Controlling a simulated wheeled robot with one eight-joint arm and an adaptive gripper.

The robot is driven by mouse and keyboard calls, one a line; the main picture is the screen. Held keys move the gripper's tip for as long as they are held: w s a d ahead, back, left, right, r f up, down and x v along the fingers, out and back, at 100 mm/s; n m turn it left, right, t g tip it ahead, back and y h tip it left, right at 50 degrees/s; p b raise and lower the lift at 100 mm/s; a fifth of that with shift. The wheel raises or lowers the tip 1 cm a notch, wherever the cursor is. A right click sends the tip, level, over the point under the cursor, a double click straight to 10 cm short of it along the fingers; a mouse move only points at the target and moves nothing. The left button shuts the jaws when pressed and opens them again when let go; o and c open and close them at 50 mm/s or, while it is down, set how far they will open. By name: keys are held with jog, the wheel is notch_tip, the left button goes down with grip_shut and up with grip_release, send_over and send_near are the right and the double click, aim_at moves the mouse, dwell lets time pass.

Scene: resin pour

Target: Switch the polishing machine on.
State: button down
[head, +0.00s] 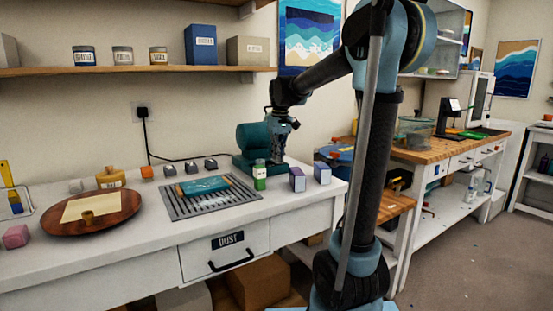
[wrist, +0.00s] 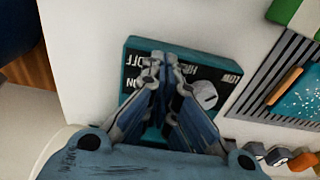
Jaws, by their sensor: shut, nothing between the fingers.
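The polishing machine (head: 252,140) is a teal unit on the white bench, below the wall shelf. In the wrist view its teal base (wrist: 185,46) has a black panel with ON, OFF and LOW lettering and another partly covered word. A pale grey round knob (wrist: 205,95) sits on the panel, right of the fingers. My gripper (head: 281,152) is at the machine's right side. In the wrist view my gripper (wrist: 158,60) is shut and empty over the panel, beside the ON and OFF lettering. The fingers hide part of the panel, and I see no switch clearly. Contact cannot be told.
A slotted grille (head: 205,205) with a teal piece on it lies in front of the machine. A black cord (head: 150,150) runs from the wall socket.

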notch_tip(320, 180, up, 13)
jog(key=s, duration=0.1)
jog(key=shift+d, duration=0.3)
